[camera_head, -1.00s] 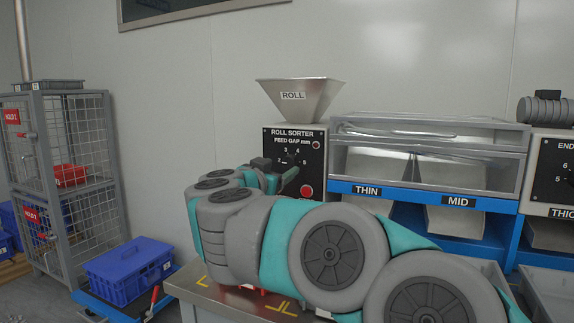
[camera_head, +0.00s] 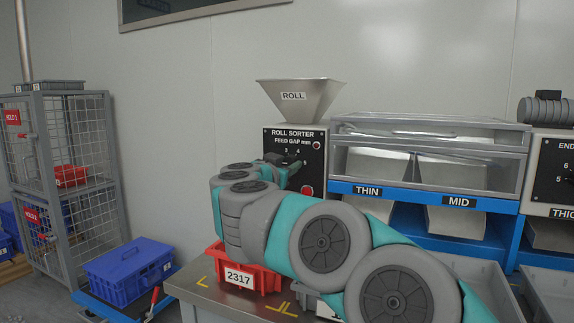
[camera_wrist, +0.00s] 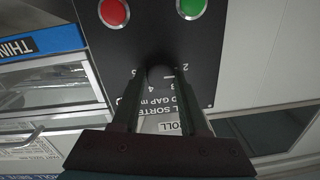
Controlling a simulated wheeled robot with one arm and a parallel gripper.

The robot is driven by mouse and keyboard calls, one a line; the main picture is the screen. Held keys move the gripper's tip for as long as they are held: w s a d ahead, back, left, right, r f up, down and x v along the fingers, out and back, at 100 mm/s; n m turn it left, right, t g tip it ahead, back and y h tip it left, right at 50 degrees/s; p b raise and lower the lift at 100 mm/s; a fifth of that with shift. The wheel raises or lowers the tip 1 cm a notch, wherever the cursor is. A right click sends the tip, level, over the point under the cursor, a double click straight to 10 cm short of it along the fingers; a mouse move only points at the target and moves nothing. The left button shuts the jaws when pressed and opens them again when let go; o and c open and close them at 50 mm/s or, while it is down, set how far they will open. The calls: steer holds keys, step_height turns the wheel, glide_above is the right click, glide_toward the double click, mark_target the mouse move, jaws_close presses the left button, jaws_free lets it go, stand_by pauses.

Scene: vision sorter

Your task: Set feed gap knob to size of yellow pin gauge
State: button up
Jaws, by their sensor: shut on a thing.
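The feed gap knob (camera_wrist: 161,74) is a dark round knob on the black panel (camera_wrist: 205,48) of the roll sorter, seen upside down in the wrist view. My gripper (camera_wrist: 160,78) is shut on it, one finger on each side. Numbers 2, 3 and 4 show around the knob; the others are partly behind the fingers. I cannot tell which number the knob points at. In the head view the roll sorter (camera_head: 270,134) stands behind my arm, which hides most of the lower dial. I see no yellow pin gauge in either view.
A red button (camera_wrist: 113,12) and a green button (camera_wrist: 190,7) sit close to the knob. A red bin (camera_head: 265,282) labelled 2317 stands on the table (camera_head: 190,284) below my arm. The THIN and MID bins stand to the right of the sorter.

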jaws_close()
steer(key=shift+m, duration=0.3)
steer(key=m, duration=0.4)
steer(key=shift+m+p, duration=0.3)
steer(key=m, duration=0.3)
steer(key=m+b, duration=0.1)
steer(key=m, duration=0.1)
steer(key=shift+f+m+b, duration=0.2)
steer(key=shift+m+b, duration=0.1)
steer(key=shift+m, duration=0.1)
steer(key=shift+f+m+h+b, duration=0.1)
steer(key=shift+m+h+b, duration=0.25)
steer(key=shift+m+b, duration=2.3)
steer(key=shift+f+m+h+b, duration=0.1)
steer(key=shift+m+h+b, duration=0.25)
steer(key=shift+m+b, duration=2.3)
steer(key=m+p, duration=0.2)
steer(key=m, duration=0.1)
steer(key=shift+r+p, duration=0.1)
steer(key=shift+p, duration=0.2)
